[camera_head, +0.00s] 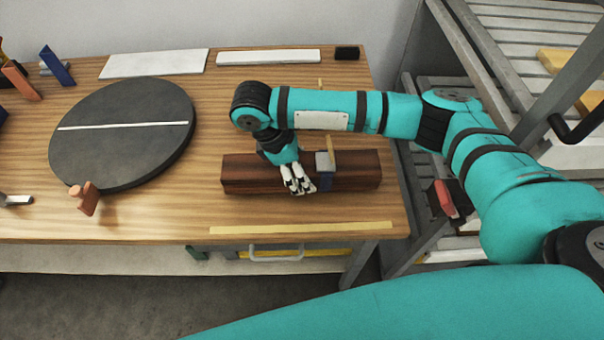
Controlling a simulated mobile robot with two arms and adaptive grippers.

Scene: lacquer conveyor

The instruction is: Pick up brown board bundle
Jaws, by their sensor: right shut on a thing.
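The brown board bundle (350,171) lies lengthwise on the wooden table, right of the round dark disc. A grey-blue clamp-like piece with a tan strip (325,166) sits across its middle. My right gripper (299,187) comes down from above at the bundle's middle, just left of that piece. Its fingers are shut on the bundle, as far as this view shows; the exact contact is partly hidden by the wrist. The bundle appears to rest on the tabletop. My left gripper is not in view.
A large round dark disc (120,150) with a white stripe lies on the table (330,222) at left. White panels (155,63) and a black block (347,53) lie along the back. A metal roller rack (480,85) stands at right.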

